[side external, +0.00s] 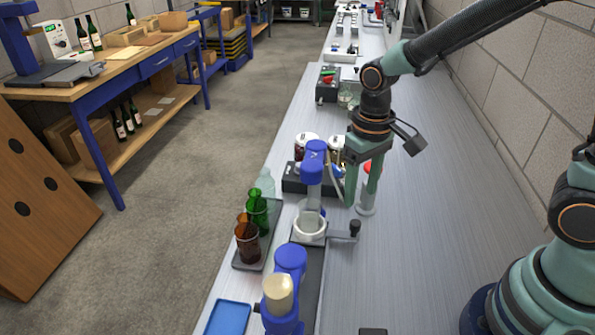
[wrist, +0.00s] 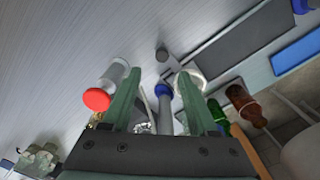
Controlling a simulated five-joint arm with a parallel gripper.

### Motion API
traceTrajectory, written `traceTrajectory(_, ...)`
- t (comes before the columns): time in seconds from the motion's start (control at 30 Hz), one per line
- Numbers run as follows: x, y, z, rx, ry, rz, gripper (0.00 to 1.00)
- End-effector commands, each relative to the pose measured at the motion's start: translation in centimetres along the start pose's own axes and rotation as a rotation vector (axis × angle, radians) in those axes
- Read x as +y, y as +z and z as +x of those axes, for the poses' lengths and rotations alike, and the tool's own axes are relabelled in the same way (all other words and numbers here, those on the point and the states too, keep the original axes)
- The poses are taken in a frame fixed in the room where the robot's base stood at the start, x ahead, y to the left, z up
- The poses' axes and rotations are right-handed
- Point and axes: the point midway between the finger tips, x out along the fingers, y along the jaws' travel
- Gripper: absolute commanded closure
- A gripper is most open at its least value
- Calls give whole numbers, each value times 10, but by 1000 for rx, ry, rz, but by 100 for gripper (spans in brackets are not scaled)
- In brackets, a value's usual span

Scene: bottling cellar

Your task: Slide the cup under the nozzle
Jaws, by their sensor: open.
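A white, round, open cup (side external: 310,226) stands on the narrow dark rail of the bench; in the wrist view a white rounded thing (wrist: 188,76), probably the cup, shows partly behind the right finger. A blue head with a pale grey tube (side external: 312,165) stands beside and behind the cup; it may be the nozzle. In the wrist view a grey cylinder with a blue end (wrist: 165,108) shows between the fingers. My gripper (side external: 360,203) is open and empty, pointing down to the right of the blue head; its fingers also show in the wrist view (wrist: 161,76).
A white bottle with a red cap (side external: 367,196) stands close by my right finger. Green and brown bottles (side external: 247,240) stand on a dark tray to the left. A black knob (side external: 355,228) sticks out right of the cup. The bench to the right is clear.

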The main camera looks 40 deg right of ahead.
Motion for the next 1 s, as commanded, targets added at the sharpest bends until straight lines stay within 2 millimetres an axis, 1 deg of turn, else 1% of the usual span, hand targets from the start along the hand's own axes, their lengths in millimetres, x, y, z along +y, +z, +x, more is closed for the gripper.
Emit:
traceTrajectory(0.03,0,-2,-11,7,-1,1,41)
traceTrajectory(0.1,0,-1,-21,6,-1,1,41)
traceTrajectory(0.23,0,-1,-35,4,-1,1,41)
traceTrajectory(0.4,0,0,-42,1,0,1,41)
traceTrajectory(0.73,1,0,-44,8,-2,2,41)
traceTrajectory(0.87,9,2,-57,59,-11,4,41)
traceTrajectory(1.0,25,10,-82,169,-23,5,41)
